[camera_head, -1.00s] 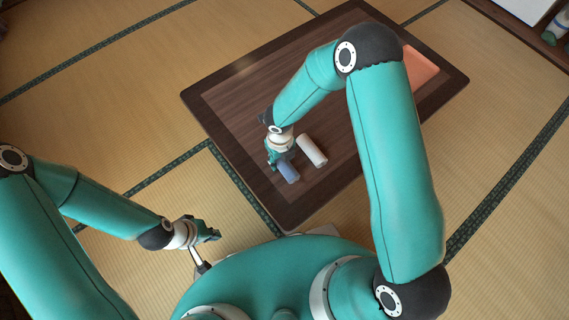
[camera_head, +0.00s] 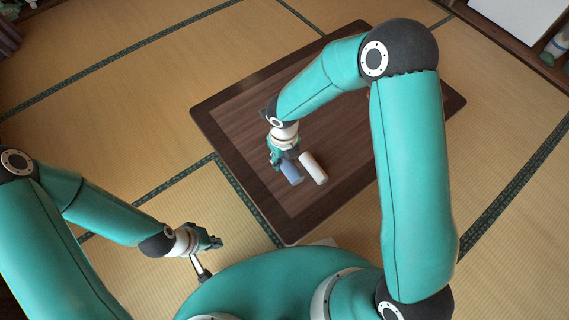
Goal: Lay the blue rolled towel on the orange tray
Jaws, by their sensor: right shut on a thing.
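The blue rolled towel (camera_head: 291,173) is at the near left part of the dark wooden table. My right gripper (camera_head: 281,160) is shut on its upper end; I cannot tell how far it is above the tabletop. The orange tray is almost wholly hidden behind my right arm; only a small orange patch (camera_head: 368,93) shows beside the arm. My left gripper (camera_head: 212,242) hangs over the tatami at the lower left, away from the table; its finger gap is not clear.
A white roll (camera_head: 314,168) lies on the table (camera_head: 236,110) just right of the blue towel, very close to it. The table's left part is bare. A shelf with a few items stands at the far upper right.

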